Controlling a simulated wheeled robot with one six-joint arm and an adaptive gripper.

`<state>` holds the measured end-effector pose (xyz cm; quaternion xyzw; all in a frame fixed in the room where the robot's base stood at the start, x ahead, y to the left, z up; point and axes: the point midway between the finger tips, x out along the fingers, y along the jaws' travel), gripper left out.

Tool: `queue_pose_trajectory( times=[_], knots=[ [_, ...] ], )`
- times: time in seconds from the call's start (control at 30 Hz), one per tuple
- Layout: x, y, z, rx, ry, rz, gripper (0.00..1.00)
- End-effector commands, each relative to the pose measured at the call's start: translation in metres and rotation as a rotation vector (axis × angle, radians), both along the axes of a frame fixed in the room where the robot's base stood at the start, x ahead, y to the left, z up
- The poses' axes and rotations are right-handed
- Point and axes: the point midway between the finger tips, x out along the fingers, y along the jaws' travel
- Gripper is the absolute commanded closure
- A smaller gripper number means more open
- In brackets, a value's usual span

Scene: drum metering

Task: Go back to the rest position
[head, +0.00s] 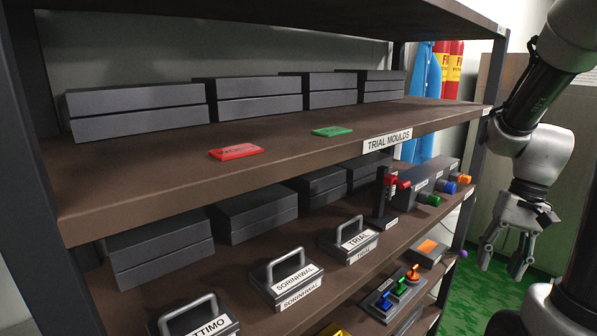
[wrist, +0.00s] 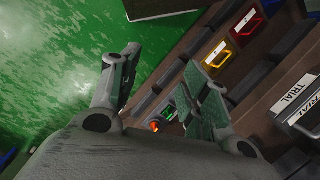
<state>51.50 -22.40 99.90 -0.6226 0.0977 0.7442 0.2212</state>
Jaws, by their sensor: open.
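My gripper (head: 504,256) hangs at the right of the head view, beside the right end of the shelf rack. Its fingers point down and are spread apart, with nothing between them. In the wrist view my gripper (wrist: 160,95) also shows open and empty, with the green floor (wrist: 60,60) at left and the rack's lower shelves at right. My arm is bent, coming down from the top right corner of the head view.
The rack's upper shelf (head: 300,150) holds dark boxes, a red tag (head: 236,152) and a green tag (head: 332,132). Green floor (head: 480,300) lies right of the rack.

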Motion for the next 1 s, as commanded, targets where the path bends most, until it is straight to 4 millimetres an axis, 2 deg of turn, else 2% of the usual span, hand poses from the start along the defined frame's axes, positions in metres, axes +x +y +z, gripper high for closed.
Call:
queue_pose_trajectory(
  times=[0.03,0.1,0.4,0.6,0.73,1.0],
  knots=[
    [-0.007,0.006,0.013,-0.04,-0.033,0.028,0.54],
    [-0.016,0.012,0.028,-0.089,-0.073,0.068,0.54],
    [-0.051,0.042,0.08,-0.237,-0.307,0.283,0.54],
    [-0.057,0.064,0.11,-0.263,-0.479,0.364,0.54],
    [-0.057,0.072,0.122,-0.266,-0.539,0.401,0.54],
    [-0.056,0.075,0.122,-0.262,-0.543,0.415,0.54]
  ],
)
